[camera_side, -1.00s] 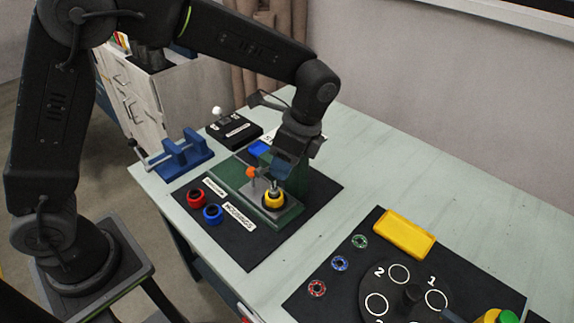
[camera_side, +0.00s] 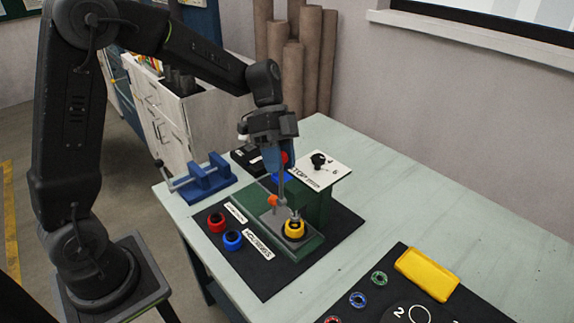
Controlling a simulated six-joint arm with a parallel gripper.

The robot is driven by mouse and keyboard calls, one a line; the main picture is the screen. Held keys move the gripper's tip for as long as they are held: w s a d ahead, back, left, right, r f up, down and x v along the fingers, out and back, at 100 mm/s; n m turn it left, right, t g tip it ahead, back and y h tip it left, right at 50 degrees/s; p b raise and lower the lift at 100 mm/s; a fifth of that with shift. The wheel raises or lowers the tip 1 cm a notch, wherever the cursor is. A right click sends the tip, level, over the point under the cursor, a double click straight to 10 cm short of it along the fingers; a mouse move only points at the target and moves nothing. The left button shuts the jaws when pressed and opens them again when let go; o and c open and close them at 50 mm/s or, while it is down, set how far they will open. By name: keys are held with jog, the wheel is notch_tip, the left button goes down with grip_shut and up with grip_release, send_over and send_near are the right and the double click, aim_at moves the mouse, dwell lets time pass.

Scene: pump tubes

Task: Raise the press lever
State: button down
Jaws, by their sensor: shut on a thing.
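The green press (camera_side: 316,205) stands on a dark mat, with a grey plate at its front. A yellow ring-shaped part (camera_side: 294,229) sits on that plate under the press's metal plunger. My gripper (camera_side: 276,168) points down above the press and is shut on what looks like the press lever. A red knob (camera_side: 284,157) shows just right of the fingers. A thin grey rod runs down from there towards the plate. The fingers hide most of the lever, so its exact grip point cannot be seen. An orange knob (camera_side: 272,200) is at the plate's left edge.
Red (camera_side: 216,222) and blue (camera_side: 232,239) rings lie left of the press by labels. A blue vise (camera_side: 207,180) stands further left. A white panel with a black knob (camera_side: 318,159) is behind the press.

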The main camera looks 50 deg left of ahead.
jog(key=shift+s+a+h, duration=0.15)
jog(key=shift+a+h, duration=0.3)
jog(key=shift+h, duration=0.05)
jog(key=shift+f, duration=0.1)
jog(key=c, duration=0.8)
grip_release()
jog(key=shift+a, duration=0.1)
jog(key=v, duration=1.4)
